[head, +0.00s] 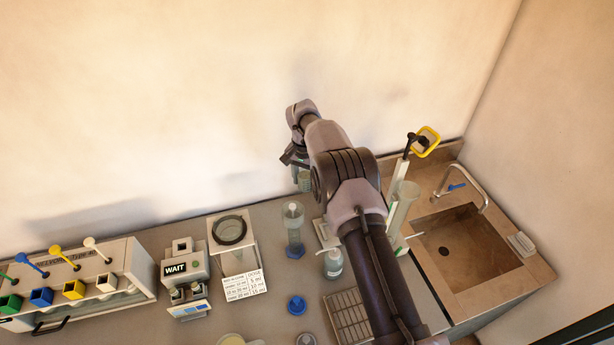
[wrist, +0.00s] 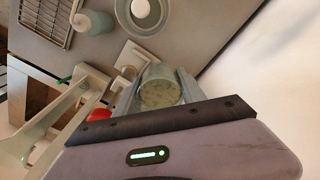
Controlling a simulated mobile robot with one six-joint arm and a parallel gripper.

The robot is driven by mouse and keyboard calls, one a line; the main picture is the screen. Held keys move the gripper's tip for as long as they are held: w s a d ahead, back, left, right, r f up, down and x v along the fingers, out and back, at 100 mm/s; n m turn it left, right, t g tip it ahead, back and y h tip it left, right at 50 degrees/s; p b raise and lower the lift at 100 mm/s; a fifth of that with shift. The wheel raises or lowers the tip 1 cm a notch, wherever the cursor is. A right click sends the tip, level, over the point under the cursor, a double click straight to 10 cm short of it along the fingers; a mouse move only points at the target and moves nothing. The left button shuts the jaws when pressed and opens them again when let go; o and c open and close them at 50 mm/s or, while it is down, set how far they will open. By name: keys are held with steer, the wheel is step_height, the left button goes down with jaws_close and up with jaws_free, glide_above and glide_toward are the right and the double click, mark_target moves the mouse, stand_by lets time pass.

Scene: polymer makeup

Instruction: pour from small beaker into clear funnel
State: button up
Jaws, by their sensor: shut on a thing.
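My gripper (head: 297,158) is at the back of the counter near the wall, at the end of my stretched-out arm. It is shut on the small beaker (wrist: 159,86), a clear greenish vessel between the two fingers in the wrist view. The beaker also shows just below the gripper in the head view (head: 305,181); its contents are hard to make out. What looks like the clear funnel (head: 231,231) sits in a dark ring on a white stand, left of and nearer than the gripper. The gripper is well apart from it.
A clear vessel with a blue base (head: 294,222) stands between the gripper and the front. A wash bottle (head: 333,266), a tall cylinder (head: 402,207) and a sink (head: 458,245) are to the right. A WAIT device (head: 181,274) and dispenser rack (head: 85,272) are left.

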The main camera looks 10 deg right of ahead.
steer(key=shift+s+a+r, duration=0.15)
steer(key=shift+s+r, duration=0.1)
steer(key=shift+s, duration=0.2)
steer(key=shift+s+a+f+t+h+b, duration=0.2)
steer(key=shift+t+h+b, duration=0.1)
steer(key=shift+t+b, duration=0.45)
steer(key=shift+s+b, duration=0.1)
steer(key=shift+b, duration=0.55)
steer(key=b, duration=0.2)
steer(key=t+h+b, duration=0.1)
steer(key=b, duration=0.1)
steer(key=shift+s+a+r, duration=0.2)
steer(key=shift+s+a, duration=0.05)
steer(key=shift+s, duration=0.15)
steer(key=shift+r, duration=0.3)
steer(key=shift+f, duration=0.1)
steer(key=shift+s+a+t+h+b, duration=0.25)
steer(key=shift+t+b, duration=0.25)
steer(key=shift+b, duration=1.95)
steer(key=shift+s+a+t+h+b, duration=0.1)
steer(key=shift+s+t+h+b, duration=0.25)
steer(key=shift+b, duration=2.1)
steer(key=shift+t+b, duration=0.6)
steer(key=shift+b, duration=1.55)
